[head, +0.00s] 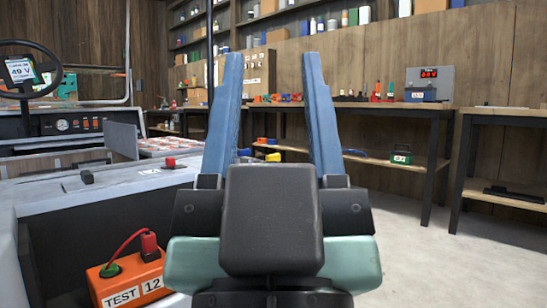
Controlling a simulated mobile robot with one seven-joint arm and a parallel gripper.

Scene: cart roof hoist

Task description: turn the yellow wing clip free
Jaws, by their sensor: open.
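My gripper (272,58) stands upright in the middle of the head view, its two blue fingers wide apart with nothing between them. A small yellow piece (273,157) shows low between the fingers, beyond the gripper. I cannot tell whether it is the wing clip. The cart (120,190) is on the left, with a steering wheel (28,70) and an open bay of batteries (165,146). The lower part of the cart's right side is hidden behind my gripper.
An orange test box (130,284) with red and green plugs is at the lower left. Workbenches (350,104) with tools and a red-display meter (428,76) line the back wall. A green case (401,154) sits on a low shelf. The floor (420,245) at right is clear.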

